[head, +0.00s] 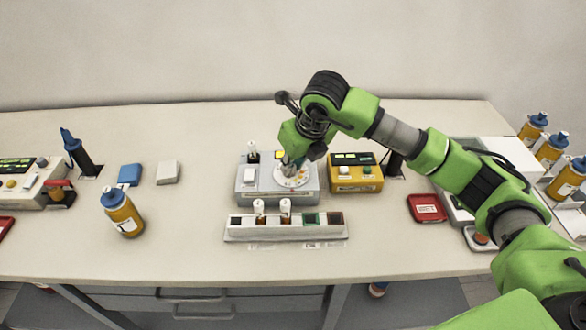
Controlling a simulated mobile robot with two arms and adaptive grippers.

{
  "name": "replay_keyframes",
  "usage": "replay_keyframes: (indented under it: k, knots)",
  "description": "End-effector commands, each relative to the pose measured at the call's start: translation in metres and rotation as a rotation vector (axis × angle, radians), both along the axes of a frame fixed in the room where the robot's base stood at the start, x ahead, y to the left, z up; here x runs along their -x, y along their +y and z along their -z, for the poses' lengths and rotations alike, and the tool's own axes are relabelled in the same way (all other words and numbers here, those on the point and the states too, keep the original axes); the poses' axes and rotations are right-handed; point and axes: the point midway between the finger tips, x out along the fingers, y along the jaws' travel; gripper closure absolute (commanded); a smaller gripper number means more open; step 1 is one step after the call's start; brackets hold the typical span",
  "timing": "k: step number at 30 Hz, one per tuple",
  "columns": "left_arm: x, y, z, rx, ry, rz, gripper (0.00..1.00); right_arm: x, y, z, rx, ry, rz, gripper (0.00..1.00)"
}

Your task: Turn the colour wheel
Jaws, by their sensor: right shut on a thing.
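The colour wheel (300,178) is a pale disc with coloured marks on top of a grey instrument (262,184) at the middle of the bench. My right gripper (292,164) reaches down over the wheel from the right and is shut on it, at its upper left part. The gripper and wrist hide part of the wheel, and the fingertips are hard to make out. A small vial with a white cap (253,154) stands in the instrument, left of the wheel. My left gripper is not in view.
A grey rack (240,231) with two capped vials stands in front of the instrument. A yellow device (356,176) is close on its right. A red tray (427,208) lies further right. An orange bottle (121,213) stands on the left. Bench between bottle and rack is clear.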

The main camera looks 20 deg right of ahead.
Motion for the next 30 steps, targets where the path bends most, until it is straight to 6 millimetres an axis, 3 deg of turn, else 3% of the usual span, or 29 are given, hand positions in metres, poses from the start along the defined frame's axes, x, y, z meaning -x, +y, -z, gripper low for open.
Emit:
replay_keyframes:
  k: [3, 12, 30]
  knots:
    - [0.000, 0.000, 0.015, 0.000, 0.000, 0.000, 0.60, -0.001, 0.002, 0.003, 0.000, -0.006, 0.088, 1.00]
    - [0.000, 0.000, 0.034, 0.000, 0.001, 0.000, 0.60, -0.001, 0.002, 0.001, -0.001, -0.005, 0.282, 1.00]
    - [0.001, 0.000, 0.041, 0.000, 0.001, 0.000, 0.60, -0.001, 0.002, -0.001, 0.000, -0.003, 0.384, 1.00]
